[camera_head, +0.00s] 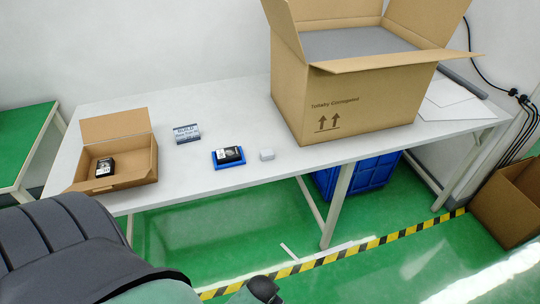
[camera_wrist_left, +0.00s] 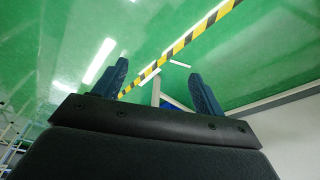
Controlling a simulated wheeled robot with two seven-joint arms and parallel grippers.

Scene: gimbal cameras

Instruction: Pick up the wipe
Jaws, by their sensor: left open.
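I cannot tell for sure which item is the wipe. A small grey-white pack with printed text (camera_head: 186,133) lies on the white table, and a small pale block (camera_head: 267,155) lies farther right. Between them a black item with a white label (camera_head: 230,155) rests on a blue tray (camera_head: 238,163). My left gripper (camera_wrist_left: 158,68) shows in the left wrist view, its two dark blue fingers apart with nothing between them. Green floor lies beyond the fingers, and no table item shows there. In the head view my dark arm covers the lower left. My right gripper does not show.
A small open carton (camera_head: 140,170) with a black item (camera_head: 105,167) inside stands at the table's left end. A large open carton (camera_head: 360,105) stands on the right half. White table (camera_head: 205,190) is bare along the front. A blue crate (camera_head: 365,178) sits underneath.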

